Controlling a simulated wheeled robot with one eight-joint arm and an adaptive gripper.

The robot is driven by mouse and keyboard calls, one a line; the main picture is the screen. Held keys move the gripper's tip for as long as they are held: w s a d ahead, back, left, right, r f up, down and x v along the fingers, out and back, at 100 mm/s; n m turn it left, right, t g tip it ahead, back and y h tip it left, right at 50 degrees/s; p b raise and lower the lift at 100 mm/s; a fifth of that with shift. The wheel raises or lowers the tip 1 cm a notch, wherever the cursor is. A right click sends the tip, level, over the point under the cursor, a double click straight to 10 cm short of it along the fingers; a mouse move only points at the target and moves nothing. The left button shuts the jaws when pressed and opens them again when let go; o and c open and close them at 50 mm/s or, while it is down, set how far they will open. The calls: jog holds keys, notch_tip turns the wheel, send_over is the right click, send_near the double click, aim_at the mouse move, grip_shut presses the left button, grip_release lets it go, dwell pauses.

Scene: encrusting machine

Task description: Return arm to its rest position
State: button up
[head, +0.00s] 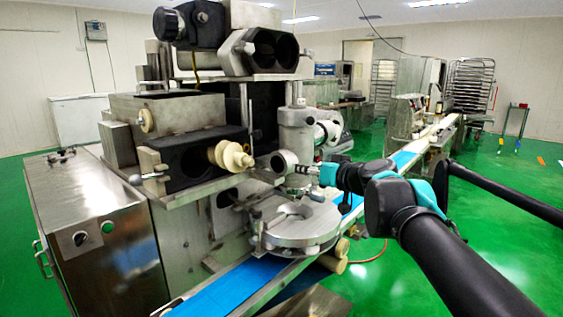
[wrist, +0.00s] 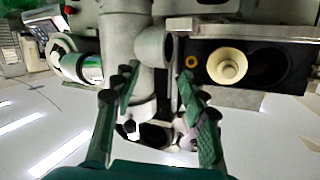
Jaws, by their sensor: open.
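My gripper (head: 308,170) is in front of the encrusting machine (head: 180,115), close to a short round metal pipe end (head: 284,162) on the machine's upright cylinder (head: 296,125). In the wrist view its two dark green fingers (wrist: 157,85) are spread apart with nothing held between them. The metal cylinder (wrist: 122,35) and the pipe end (wrist: 155,47) lie just beyond the fingertips; I cannot tell whether they touch. My black arm comes in from the right, with teal joints bent near the machine.
A round metal disc unit (head: 300,232) sits below my gripper, over a blue conveyor belt (head: 225,293). A cream knob (head: 230,157) sticks out to the left; it also shows in the wrist view (wrist: 227,66). Green floor (head: 500,225) is open at the right.

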jog(key=s+f+g+h, duration=0.1)
jog(key=s+f+g, duration=0.2)
jog(key=f, duration=0.9)
jog(key=s+f+g+h, duration=0.1)
jog(key=s+f+g, duration=0.15)
jog(key=f, duration=0.85)
jog(key=s+d+f+m+g+h, duration=0.1)
jog(key=s+d+f+g+h, duration=0.1)
jog(key=s+d+f, duration=0.2)
jog(key=s+d+f+m+g+h, duration=0.1)
jog(key=s+d+f, duration=0.3)
jog(key=f, duration=0.4)
jog(key=shift+d+f+m+g+h, duration=0.25)
jog(key=shift+f+m+g+h, duration=0.15)
jog(key=shift+g+h, duration=0.4)
